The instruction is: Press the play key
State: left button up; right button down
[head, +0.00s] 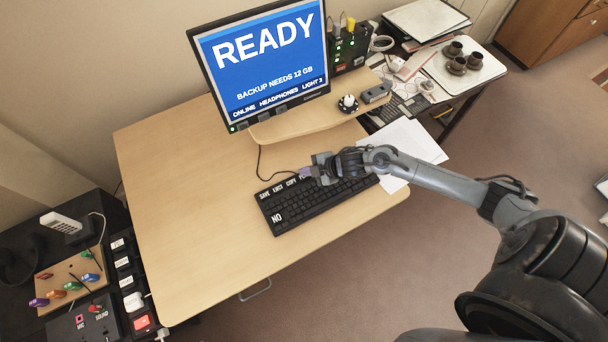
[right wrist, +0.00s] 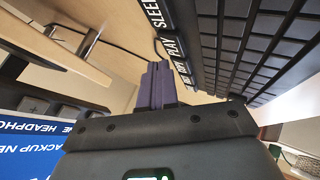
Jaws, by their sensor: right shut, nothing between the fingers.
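The black keyboard (head: 308,206) lies on the desk, with white-lettered keys along its far edge; it fills the upper right of the right wrist view (right wrist: 255,45). The play key (right wrist: 172,48) shows its PLAY label in the right wrist view, beside the SLEEP label. In the head view my arm hides that part of the row. My right gripper (head: 305,172) is over the far edge of the keyboard. Its purple fingers (right wrist: 157,70) are shut and empty, with their tips close to the PLAY label. I cannot tell whether they touch it. My left gripper is out of view.
The monitor (head: 258,60) reads READY and stands behind the keyboard, near a raised wooden shelf (head: 310,122). White paper (head: 425,143) lies right of the keyboard. The left part of the desk (head: 185,190) is clear. A black side unit (head: 95,325) stands at lower left.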

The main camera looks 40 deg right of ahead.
dwell(0.5)
jog(key=shift+f, duration=0.1)
jog(key=shift+f, duration=0.35)
dwell(0.3)
